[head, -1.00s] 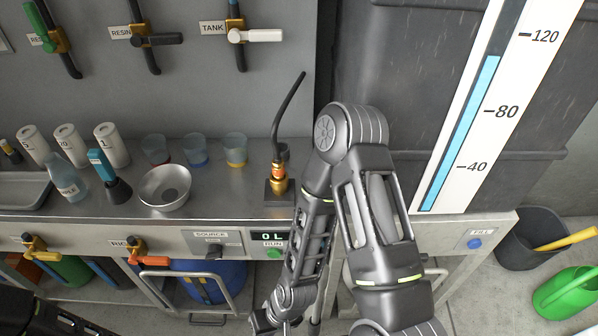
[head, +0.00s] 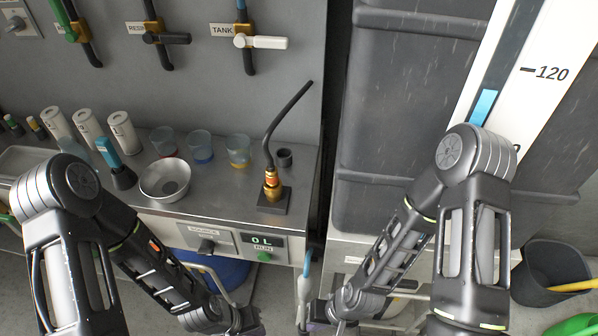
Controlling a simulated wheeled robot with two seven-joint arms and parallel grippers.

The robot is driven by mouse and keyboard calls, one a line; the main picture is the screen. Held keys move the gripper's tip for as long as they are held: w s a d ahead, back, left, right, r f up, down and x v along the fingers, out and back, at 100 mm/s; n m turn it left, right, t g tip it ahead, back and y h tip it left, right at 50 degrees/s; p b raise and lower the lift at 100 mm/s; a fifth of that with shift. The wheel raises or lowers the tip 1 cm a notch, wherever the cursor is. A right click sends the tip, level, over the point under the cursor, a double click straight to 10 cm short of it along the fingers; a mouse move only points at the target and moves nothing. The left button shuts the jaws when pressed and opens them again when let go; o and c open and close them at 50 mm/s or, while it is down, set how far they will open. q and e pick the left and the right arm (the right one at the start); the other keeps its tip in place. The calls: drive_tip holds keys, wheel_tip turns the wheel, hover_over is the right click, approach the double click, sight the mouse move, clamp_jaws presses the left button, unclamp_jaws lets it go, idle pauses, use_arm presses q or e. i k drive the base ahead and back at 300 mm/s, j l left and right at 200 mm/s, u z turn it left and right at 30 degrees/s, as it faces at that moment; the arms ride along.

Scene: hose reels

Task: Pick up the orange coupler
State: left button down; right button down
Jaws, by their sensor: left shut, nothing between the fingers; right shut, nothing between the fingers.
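The orange coupler (head: 271,180) stands upright on a dark square pad (head: 274,204) at the counter's right end. It has an orange band above a brass body, and a black hose (head: 284,118) rises from its top. My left gripper (head: 250,326) is low at the bottom edge, below the counter front, partly cut off by the frame; it is shut and empty. My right gripper (head: 322,324) is also at the bottom edge, right of the left one, shut and empty. Both are well below the coupler and touch nothing of it.
Left of the coupler on the counter (head: 225,205) are a metal bowl (head: 165,180), several clear cups (head: 200,146) and white cylinders (head: 88,127). A small dark cup (head: 284,157) stands just behind it. A dark tank (head: 400,110) rises on the right. A display (head: 262,241) reads 0 L.

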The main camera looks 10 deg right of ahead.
sight(272, 174)
drive_tip(key=k+u, duration=0.45)
drive_tip(key=k+j+u, duration=0.1)
drive_tip(key=k+u, duration=0.35)
drive_tip(key=k+j+u, duration=0.3)
drive_tip(key=u, duration=0.15)
drive_tip(key=i+l, duration=0.3)
drive_tip(key=l, duration=0.1)
